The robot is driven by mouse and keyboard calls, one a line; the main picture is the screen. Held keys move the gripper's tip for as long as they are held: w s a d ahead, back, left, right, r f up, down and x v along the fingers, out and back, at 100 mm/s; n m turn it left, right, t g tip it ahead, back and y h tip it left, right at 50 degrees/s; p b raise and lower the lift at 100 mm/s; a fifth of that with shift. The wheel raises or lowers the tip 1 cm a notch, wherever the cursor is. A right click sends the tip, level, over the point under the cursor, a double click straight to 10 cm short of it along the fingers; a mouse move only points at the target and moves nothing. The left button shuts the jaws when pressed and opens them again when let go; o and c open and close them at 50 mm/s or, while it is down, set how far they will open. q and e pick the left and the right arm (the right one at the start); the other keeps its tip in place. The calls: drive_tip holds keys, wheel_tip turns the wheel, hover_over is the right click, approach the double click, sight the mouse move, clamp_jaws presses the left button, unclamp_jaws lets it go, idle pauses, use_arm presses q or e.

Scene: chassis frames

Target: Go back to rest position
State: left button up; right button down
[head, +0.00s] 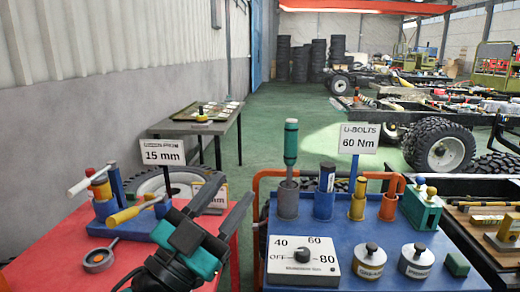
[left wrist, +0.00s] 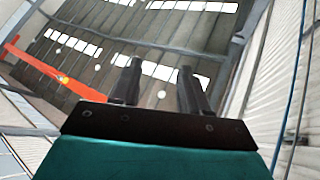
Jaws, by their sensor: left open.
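My left gripper (head: 223,203) is teal and black and stands low in the head view, in front of the right part of the red table (head: 55,240). Its two dark fingers point up and are apart, with nothing between them. The left wrist view shows the fingers (left wrist: 160,88) against the ceiling and its lights. My right gripper is in neither view.
The red table carries a tool holder and a "15 mm" sign (head: 162,152). A grey table (head: 190,128) stands behind. Green floor (head: 275,135) is open beyond.

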use_arm(q)
drive_tip(key=s+a+f+n+g+y, duration=0.1)
drive_tip(key=a+f+n+g+y, duration=0.1)
drive_tip(key=a+f+n+y, duration=0.6)
drive_tip(key=s+a+f+n+g+y, duration=0.1)
drive_tip(key=a+f+n+g+y, duration=0.15)
drive_tip(key=a+f+y, duration=0.4)
drive_tip(key=s+a+f+g, duration=0.1)
drive_tip(key=s+f+g, duration=1)
drive_tip(key=s+f, duration=0.8)
drive_tip(key=w+d+f+t+h, duration=0.1)
drive_tip(key=w+d+f+t, duration=0.1)
drive_tip(key=w+f+t, duration=0.4)
drive_tip(key=shift+w+d+f+t+h, duration=0.35)
drive_tip(key=shift+w+f+t, duration=0.05)
drive_tip(key=shift+f+t, duration=0.3)
